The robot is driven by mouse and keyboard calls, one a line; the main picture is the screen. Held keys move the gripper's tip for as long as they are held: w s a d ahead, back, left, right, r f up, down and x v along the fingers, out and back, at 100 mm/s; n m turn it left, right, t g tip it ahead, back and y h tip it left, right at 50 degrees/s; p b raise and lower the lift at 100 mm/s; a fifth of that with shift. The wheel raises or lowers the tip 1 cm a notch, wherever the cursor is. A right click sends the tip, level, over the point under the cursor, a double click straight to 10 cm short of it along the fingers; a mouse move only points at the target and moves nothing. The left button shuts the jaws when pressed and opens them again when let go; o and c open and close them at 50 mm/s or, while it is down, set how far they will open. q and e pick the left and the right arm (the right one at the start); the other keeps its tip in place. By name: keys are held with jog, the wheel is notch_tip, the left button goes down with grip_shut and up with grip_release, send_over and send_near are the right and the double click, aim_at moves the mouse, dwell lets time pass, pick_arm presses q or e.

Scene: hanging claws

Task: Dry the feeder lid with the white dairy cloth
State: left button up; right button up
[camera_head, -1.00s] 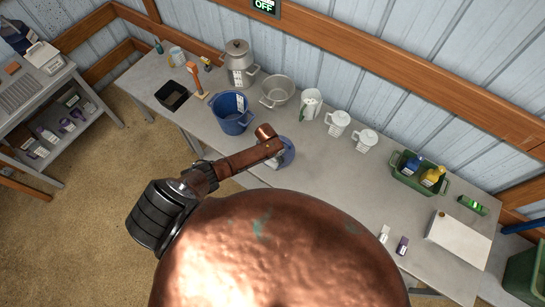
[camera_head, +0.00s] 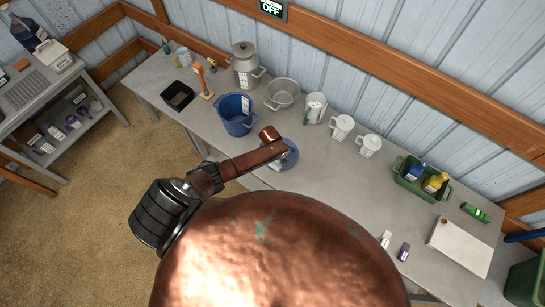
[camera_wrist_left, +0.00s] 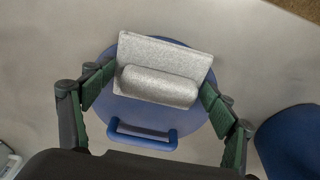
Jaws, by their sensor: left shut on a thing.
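The feeder lid (camera_head: 291,156) is a round blue disc on the grey table in the head view. It also shows in the left wrist view (camera_wrist_left: 162,130), with its blue handle (camera_wrist_left: 142,135) at the near side. The white dairy cloth (camera_wrist_left: 165,70), a speckled pale folded piece with a thick roll, lies across the lid's far part in the wrist view. My left gripper (camera_wrist_left: 158,97) is shut on the cloth, with green finger pads at its two sides. Whether the cloth touches the lid is unclear. In the head view my arm hides most of the gripper. My right gripper is not in view.
A blue bucket (camera_head: 237,118) stands just left of the lid. A metal basin (camera_head: 283,92), a milk can (camera_head: 244,66) and several white jugs line the back. A green crate (camera_head: 410,188) with bottles and a white box (camera_head: 459,247) are at right.

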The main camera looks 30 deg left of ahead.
pick_arm(q)
notch_tip(320, 180, up, 3)
jog(key=p, duration=0.3)
jog(key=shift+r+p, duration=0.5)
jog(key=shift+r, duration=0.6)
jog(key=shift+a+r, duration=0.1)
jog(key=shift+r, duration=0.8)
jog(key=shift+w, duration=0.1)
